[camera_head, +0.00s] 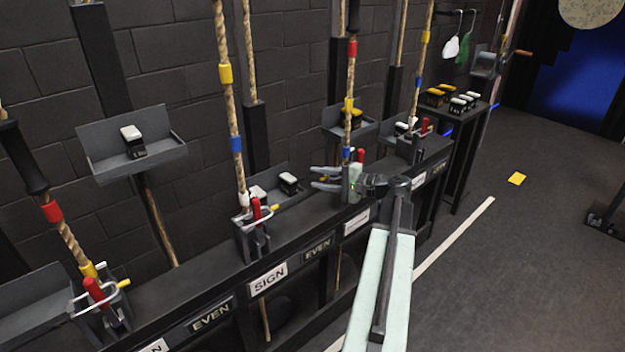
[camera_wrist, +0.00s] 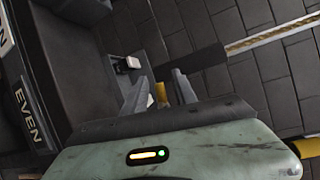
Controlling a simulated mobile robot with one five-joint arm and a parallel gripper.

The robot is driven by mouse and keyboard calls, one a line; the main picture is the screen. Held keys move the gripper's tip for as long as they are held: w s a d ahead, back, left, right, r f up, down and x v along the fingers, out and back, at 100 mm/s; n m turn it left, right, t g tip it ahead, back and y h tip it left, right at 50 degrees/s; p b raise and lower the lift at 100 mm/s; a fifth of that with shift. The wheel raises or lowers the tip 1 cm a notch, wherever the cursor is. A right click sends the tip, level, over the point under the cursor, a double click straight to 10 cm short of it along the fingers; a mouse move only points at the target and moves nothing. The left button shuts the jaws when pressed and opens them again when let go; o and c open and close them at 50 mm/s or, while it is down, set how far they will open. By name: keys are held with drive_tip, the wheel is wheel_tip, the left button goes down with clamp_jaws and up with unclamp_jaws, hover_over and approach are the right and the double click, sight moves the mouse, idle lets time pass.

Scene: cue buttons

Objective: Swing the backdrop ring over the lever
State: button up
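My gripper (camera_head: 326,178) reaches left along the rail with its two grey fingers apart. In the wrist view its fingers (camera_wrist: 160,92) stand either side of a small yellow piece (camera_wrist: 160,93); I cannot tell whether they touch it. Just beyond my gripper, a red lever (camera_head: 361,155) shows beside a rope; its ring is mostly hidden. The plate (camera_head: 357,222) below is too small to read, so I cannot confirm this is the backdrop's lock.
A further red lever (camera_head: 95,291) with a pale ring stands at the left. Ropes with coloured bands rise behind the black rail (camera_head: 290,262). Trays (camera_head: 134,150) holding small blocks hang behind it. Open floor (camera_head: 500,260) lies to the right.

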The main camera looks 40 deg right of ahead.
drive_tip(key=shift+x, duration=0.95)
clamp_jaws()
drive_tip(key=shift+a, duration=0.1)
idle(0.6)
